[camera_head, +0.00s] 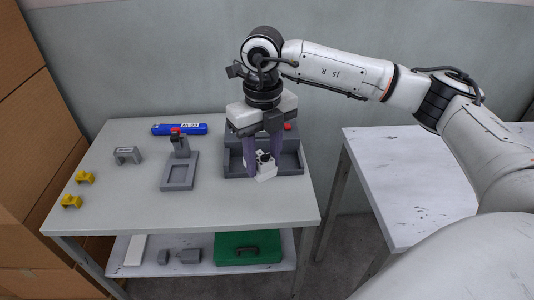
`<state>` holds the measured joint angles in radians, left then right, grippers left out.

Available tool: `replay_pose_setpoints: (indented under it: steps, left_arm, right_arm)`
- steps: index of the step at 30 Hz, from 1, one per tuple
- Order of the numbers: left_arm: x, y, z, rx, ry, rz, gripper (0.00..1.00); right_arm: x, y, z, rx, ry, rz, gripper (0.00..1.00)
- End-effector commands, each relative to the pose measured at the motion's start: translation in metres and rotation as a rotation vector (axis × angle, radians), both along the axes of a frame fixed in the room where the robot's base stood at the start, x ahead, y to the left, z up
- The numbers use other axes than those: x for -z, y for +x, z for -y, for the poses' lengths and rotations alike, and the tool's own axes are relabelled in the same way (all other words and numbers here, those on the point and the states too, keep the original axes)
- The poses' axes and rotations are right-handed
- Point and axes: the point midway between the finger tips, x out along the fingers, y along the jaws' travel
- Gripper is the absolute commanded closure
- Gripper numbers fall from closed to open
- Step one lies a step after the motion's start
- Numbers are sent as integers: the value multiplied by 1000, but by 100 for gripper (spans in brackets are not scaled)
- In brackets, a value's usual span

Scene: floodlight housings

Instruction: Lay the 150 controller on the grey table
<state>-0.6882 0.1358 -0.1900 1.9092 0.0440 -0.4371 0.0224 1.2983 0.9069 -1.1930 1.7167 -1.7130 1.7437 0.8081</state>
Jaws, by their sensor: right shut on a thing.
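My right gripper (262,160) comes down over the right part of the grey table (230,205). Its purple fingers are shut on a small white part with a black top (265,174), which I take to be the 150 controller, though I cannot read a number on it. The part is in front of, or over the front edge of, a dark grey tray (291,163). I cannot tell whether it touches the tray or the table. The fingers hide some of it. My left gripper is not in view.
A blue labelled bar (165,129), a grey fixture with a red top (180,172), a grey bracket (127,155) and two yellow pieces (84,177) stand on the table. The front middle is clear. A green case (249,247) lies on the lower shelf. A whitish table (405,170) stands right.

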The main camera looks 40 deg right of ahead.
Motion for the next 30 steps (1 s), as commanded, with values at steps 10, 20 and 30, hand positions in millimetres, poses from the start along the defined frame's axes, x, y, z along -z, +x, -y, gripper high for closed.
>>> replay_pose_setpoints:
  steps: [10, 20, 30]
  left_arm:
    - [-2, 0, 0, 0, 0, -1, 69]
    - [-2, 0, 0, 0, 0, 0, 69]
    - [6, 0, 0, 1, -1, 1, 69]
  right_arm:
    - [6, 8, 16, 493, -5, -6, 90]
    - [6, 8, 17, 510, -5, -6, 90]
    - [19, 7, 16, 508, -6, -7, 90]
